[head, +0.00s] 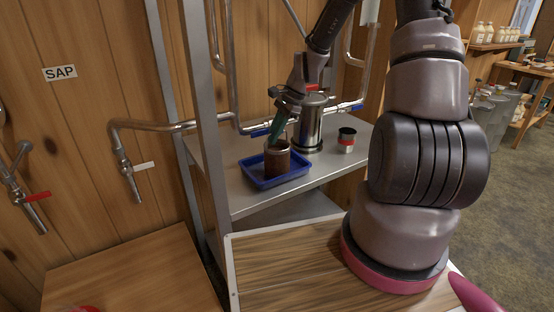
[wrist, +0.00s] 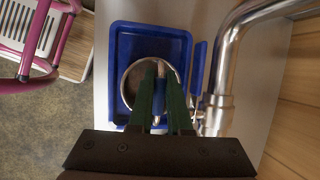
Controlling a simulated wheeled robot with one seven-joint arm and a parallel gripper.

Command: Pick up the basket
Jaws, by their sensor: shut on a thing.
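A brown round container (head: 277,165) with a metal rim, which I take to be the basket, stands upright in a blue tray (head: 289,180) on the metal shelf. In the wrist view its round rim (wrist: 123,82) shows over the blue tray (wrist: 150,43). My gripper (head: 278,131) reaches down to the container's top from above. In the wrist view, the green fingers of my gripper (wrist: 160,72) are close together with a thin light piece between them, at the container's opening. The fingers and the dim picture partly hide where they grip.
A tall steel cylinder (head: 308,128) stands right behind the tray, and a small jar with a red band (head: 346,140) stands to its right. A steel post (head: 209,120) rises at the shelf's left. A pipe (wrist: 222,75) runs close beside the tray.

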